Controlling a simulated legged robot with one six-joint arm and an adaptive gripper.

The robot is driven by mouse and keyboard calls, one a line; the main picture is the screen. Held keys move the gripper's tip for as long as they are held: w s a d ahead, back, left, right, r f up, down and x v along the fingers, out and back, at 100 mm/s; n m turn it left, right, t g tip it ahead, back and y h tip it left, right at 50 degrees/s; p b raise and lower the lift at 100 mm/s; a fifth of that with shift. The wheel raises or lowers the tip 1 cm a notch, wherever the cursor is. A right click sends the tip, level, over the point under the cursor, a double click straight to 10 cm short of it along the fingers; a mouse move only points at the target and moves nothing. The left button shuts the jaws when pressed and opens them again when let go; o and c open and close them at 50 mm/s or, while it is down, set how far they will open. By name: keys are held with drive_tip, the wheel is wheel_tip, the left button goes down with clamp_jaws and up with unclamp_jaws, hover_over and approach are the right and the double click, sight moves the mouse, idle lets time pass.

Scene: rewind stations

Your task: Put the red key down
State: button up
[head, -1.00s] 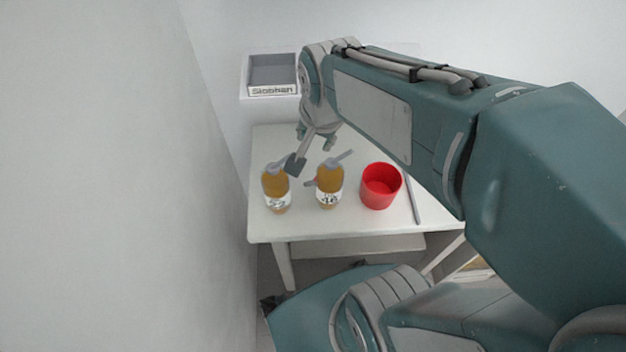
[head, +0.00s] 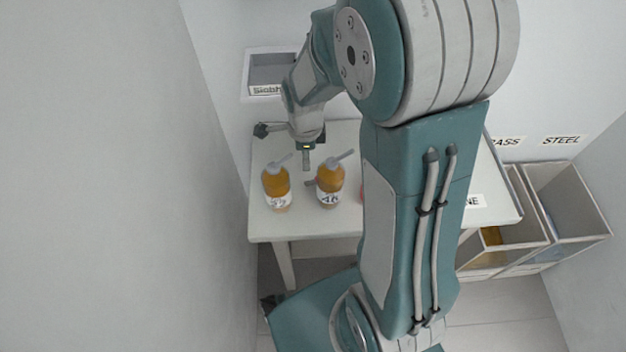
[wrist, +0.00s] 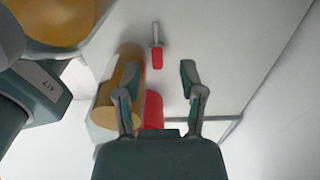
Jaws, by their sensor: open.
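In the wrist view a small red key (wrist: 157,58) with a thin grey shaft lies on the white table. My gripper (wrist: 160,74) is open, its two fingers apart, with the key just beyond the tips and touching neither. A second red patch (wrist: 153,108) shows between the fingers beside an orange bottle (wrist: 131,68); what it belongs to is unclear. In the head view my gripper (head: 290,133) is over the table's back left, behind two orange bottles, the left one (head: 276,184) and the right one (head: 329,181). I cannot make out the key's red there.
A red cup (head: 362,195) is mostly hidden by my arm. A grey tray (head: 262,75) labelled Siobhan is behind the table (head: 262,227). Open bins (head: 565,205) stand at the right, below a STEEL label. A bare wall is close on the left.

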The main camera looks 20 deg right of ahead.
sight(306, 182)
drive_tip(key=f, duration=0.9)
drive_tip(key=shift+s+a+f, duration=0.15)
drive_tip(key=shift+s+f, duration=0.05)
drive_tip(key=shift+f, duration=0.15)
clamp_jaws()
